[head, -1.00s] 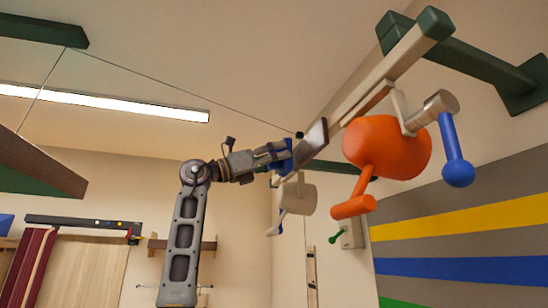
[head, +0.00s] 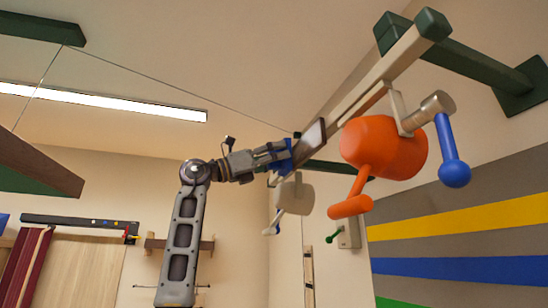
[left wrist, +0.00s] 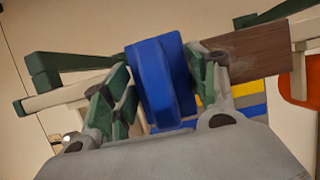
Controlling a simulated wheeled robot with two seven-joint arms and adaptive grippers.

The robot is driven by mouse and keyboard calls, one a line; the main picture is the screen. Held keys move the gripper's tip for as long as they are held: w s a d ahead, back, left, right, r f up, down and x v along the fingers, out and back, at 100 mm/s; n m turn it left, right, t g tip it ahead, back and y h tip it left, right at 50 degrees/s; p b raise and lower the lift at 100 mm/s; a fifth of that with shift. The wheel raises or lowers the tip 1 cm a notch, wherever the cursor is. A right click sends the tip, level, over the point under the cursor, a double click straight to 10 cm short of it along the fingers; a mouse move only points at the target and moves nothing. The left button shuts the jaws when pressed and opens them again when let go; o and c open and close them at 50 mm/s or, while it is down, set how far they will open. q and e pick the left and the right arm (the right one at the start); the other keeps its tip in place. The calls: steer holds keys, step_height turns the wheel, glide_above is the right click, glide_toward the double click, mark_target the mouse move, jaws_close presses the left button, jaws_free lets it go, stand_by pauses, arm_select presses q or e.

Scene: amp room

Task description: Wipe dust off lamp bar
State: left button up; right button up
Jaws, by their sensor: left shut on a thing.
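The lamp bar (head: 388,68) is a long beige beam with dark green ends, running from upper right back toward the centre. An orange lamp (head: 380,148) and a cream lamp (head: 293,194) hang from it. My left gripper (head: 284,154) is raised close to the bar's far part. It is shut on a blue block (left wrist: 160,82), which shows between its green fingers in the left wrist view. A flat brown panel (left wrist: 252,52) lies beside the block, in front of the bar; I cannot tell whether they are joined. Dust is not clearly distinguishable. My right gripper is not in view.
A blue knob (head: 454,172) on a rod hangs beside the orange lamp. A green bracket (head: 517,88) joins the bar to the striped wall (head: 470,218). A ceiling light (head: 100,103) and a hanging beam (head: 35,165) are at left. Open air surrounds my left arm.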

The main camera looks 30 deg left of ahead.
arm_select(q)
steer(key=shift+w+d, duration=0.25)
steer(key=shift+w, duration=0.05)
steer(key=shift+w+d, duration=0.15)
stand_by(0.6)
steer(key=shift+s+d+b, duration=0.35)
steer(key=shift+s+d, duration=0.7)
steer(key=shift+d, duration=0.1)
steer(key=shift+s+d, duration=0.9)
steer(key=shift+d, duration=0.3)
steer(key=shift+d, duration=0.1)
